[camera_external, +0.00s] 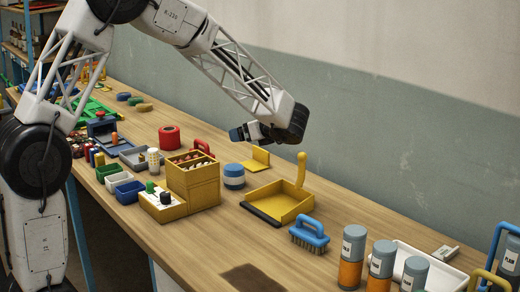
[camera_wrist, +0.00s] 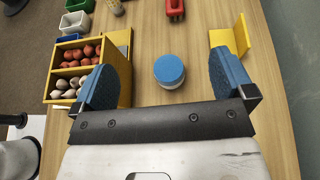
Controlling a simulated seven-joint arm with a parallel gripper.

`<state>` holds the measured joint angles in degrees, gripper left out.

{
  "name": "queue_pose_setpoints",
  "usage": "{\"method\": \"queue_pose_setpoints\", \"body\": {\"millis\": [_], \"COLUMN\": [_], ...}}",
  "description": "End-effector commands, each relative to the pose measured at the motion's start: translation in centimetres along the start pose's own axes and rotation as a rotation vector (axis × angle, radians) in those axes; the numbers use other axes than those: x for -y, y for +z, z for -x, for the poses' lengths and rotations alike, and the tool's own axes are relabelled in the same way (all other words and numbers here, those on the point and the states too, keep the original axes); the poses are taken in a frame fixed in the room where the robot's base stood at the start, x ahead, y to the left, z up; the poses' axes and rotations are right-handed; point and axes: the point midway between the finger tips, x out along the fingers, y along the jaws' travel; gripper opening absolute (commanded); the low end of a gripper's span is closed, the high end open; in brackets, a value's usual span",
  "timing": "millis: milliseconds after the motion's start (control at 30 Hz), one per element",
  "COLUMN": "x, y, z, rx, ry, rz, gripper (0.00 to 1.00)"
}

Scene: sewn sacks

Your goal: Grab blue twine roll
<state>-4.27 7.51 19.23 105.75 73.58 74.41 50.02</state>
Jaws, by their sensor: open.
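The blue twine roll (camera_external: 234,176) stands upright on the wooden table, a short cylinder with blue and white bands, between the yellow box and the yellow dustpan. In the wrist view the blue twine roll (camera_wrist: 169,70) shows its round blue top, centred between the fingers and beyond them. My gripper (camera_external: 240,134) hangs above the table, above and slightly right of the roll in the external view. In the wrist view my gripper (camera_wrist: 168,84) has its two blue finger pads wide apart with nothing between them. Nothing hides the roll.
A yellow divided box (camera_wrist: 121,85) with red and pale pieces stands left of the roll. A yellow angled piece (camera_wrist: 231,40) lies right of it. A yellow dustpan (camera_external: 281,206), blue brush (camera_external: 309,234) and red roll (camera_external: 169,137) are also nearby.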

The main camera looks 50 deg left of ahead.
Motion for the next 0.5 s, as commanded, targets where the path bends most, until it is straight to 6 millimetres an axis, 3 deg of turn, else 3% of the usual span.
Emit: {"method": "queue_pose_setpoints", "body": {"millis": [300,500], "x": [0.0,0.0], "y": [-8.3,-10.3], "z": [-3.4,-4.3], "rx": [0.0,0.0], "ry": [0.001,-0.001], "rz": [-0.003,0.001], "gripper": [1.0,1.0]}}
